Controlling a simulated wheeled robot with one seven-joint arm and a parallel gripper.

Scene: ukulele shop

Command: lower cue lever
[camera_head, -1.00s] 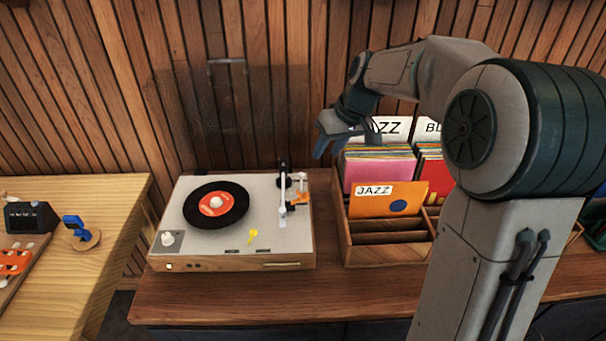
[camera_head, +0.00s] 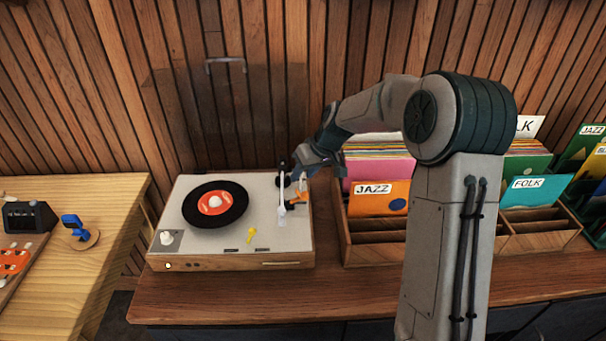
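The record player (camera_head: 190,250) sits on the wooden counter, with a black record with a red label (camera_head: 215,204) on its platter. The white tonearm (camera_head: 282,205) lies along the right side, off the record. A small orange piece (camera_head: 297,199), which looks like the cue lever, is just right of the tonearm; its exact position is too small to tell. My gripper (camera_head: 312,172) is above the player's back right corner, close to the tonearm's base and the orange piece. Its fingers look apart and empty. Whether they touch anything is unclear.
A wooden record crate (camera_head: 390,250) with sleeves stands close to the player's right, behind my arm. The raised clear lid (camera_head: 228,110) stands behind the player. A lighter table (camera_head: 90,280) is at left.

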